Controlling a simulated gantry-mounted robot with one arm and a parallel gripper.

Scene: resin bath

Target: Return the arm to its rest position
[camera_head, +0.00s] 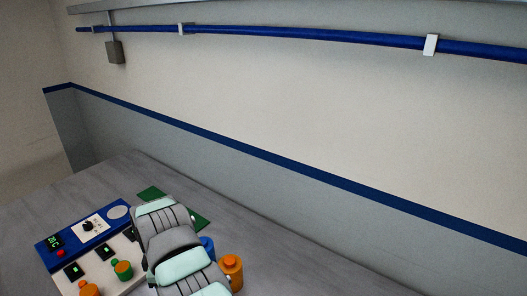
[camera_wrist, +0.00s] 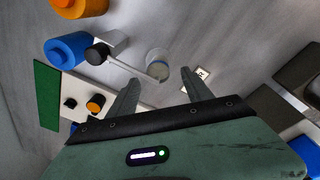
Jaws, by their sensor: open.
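My gripper (camera_wrist: 160,88) shows in the wrist view with its two dark fingers spread apart. Nothing is held between them. A small pale round vessel (camera_wrist: 157,62) lies just beyond the fingertips, and a thin white rod (camera_wrist: 128,67) runs to it from a black-knobbed white fitting (camera_wrist: 99,52). I cannot tell the exact gap between vessel and fingertips. In the head view my mint and grey arm reaches over the table at the lower middle. My gripper is not visible there.
The grey table (camera_head: 110,179) holds a blue and white control unit (camera_head: 70,239) at left. An orange bottle (camera_head: 231,270), a blue bottle (camera_head: 207,246) and a green mat (camera_head: 151,193) are close beside my arm. A blue pipe (camera_head: 300,37) runs along the wall.

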